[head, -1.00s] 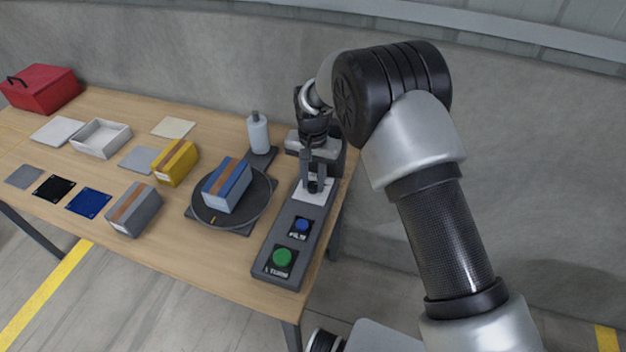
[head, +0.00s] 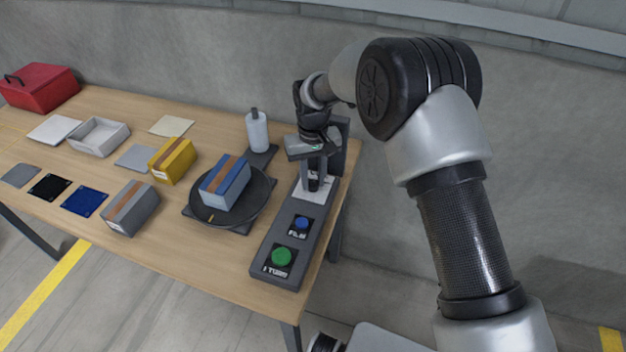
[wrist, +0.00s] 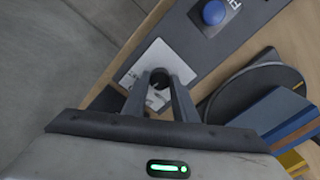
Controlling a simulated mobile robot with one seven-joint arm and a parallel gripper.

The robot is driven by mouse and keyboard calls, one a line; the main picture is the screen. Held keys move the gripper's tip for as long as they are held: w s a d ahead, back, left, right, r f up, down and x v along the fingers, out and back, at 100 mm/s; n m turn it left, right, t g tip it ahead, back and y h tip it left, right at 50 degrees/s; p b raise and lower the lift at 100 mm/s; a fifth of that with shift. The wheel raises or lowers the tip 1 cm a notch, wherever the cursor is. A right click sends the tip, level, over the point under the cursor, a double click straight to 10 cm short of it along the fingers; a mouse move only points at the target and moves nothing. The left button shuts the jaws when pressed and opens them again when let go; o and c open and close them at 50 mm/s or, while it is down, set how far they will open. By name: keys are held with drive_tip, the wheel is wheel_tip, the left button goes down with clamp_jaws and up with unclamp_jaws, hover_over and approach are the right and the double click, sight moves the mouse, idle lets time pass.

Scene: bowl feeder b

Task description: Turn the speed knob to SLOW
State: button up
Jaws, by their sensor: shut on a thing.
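The speed knob (wrist: 159,77) is a small dark knob on a pale plate (wrist: 140,66) at the far end of the grey control panel (head: 272,243). My gripper (head: 314,184) points down over that plate. Its two fingers are shut on the knob, one on each side, as the wrist view also shows. The fingers hide most of the knob and part of the plate's lettering, so I cannot read its setting.
On the panel are a blue button (head: 302,223) and a green button (head: 281,257). To the left, a dark turntable (head: 253,203) bears a blue box (head: 226,182). A white bottle (head: 257,132) stands close behind. Yellow (head: 173,160) and grey (head: 131,208) boxes stand further left.

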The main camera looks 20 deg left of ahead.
sight(313, 182)
drive_tip(key=n, duration=0.5)
drive_tip(key=shift+n+b, duration=0.3)
drive_tip(key=n, duration=0.5)
drive_tip(key=shift+n, duration=0.3)
drive_tip(key=o, duration=1)
drive_tip(key=shift+o, duration=0.2)
drive_tip(key=shift+r, duration=0.1)
wheel_tip(313, 182, up, 17)
drive_tip(key=p, duration=0.1)
drive_tip(key=shift+r, duration=0.15)
